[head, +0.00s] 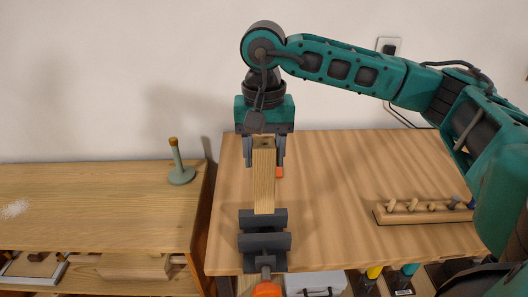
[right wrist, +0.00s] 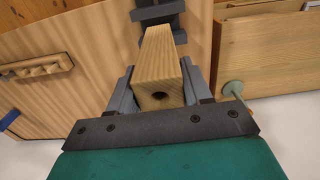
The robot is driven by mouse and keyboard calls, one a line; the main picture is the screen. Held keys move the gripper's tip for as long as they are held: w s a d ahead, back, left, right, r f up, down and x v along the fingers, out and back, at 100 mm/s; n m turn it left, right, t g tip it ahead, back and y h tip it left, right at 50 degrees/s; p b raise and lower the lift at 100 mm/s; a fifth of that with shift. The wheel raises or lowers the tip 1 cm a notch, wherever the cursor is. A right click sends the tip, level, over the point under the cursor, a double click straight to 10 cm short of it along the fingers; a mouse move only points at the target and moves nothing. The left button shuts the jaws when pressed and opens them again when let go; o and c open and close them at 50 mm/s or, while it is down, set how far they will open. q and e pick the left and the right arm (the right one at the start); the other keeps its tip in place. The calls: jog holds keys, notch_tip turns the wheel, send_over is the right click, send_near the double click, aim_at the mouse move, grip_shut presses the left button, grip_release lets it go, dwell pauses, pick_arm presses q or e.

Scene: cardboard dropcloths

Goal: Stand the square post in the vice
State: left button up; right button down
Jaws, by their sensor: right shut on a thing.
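The square post (head: 264,185) is a pale wooden bar, held upright. My right gripper (head: 265,163) is shut on its upper part, one finger on each side. In the right wrist view the post (right wrist: 158,75) shows its top end with a round dark hole, between the fingers (right wrist: 160,88). The dark grey vice (head: 264,243) is at the table's front edge, with an orange handle end below. The post's lower end meets the top of the vice's far jaw in the head view; I cannot tell whether it is above or between the jaws. My left gripper is not in view.
A wooden peg rack (head: 422,213) lies on the right of the table (head: 340,180). A green stand with an upright rod (head: 180,172) is on the lower bench (head: 100,205) at left. The table between the vice and the rack is clear.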

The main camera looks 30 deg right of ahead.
aim_at(264, 172)
jog(key=shift+f+b, duration=2.25)
jog(key=shift+f, duration=0.2)
jog(key=shift+b, duration=0.35)
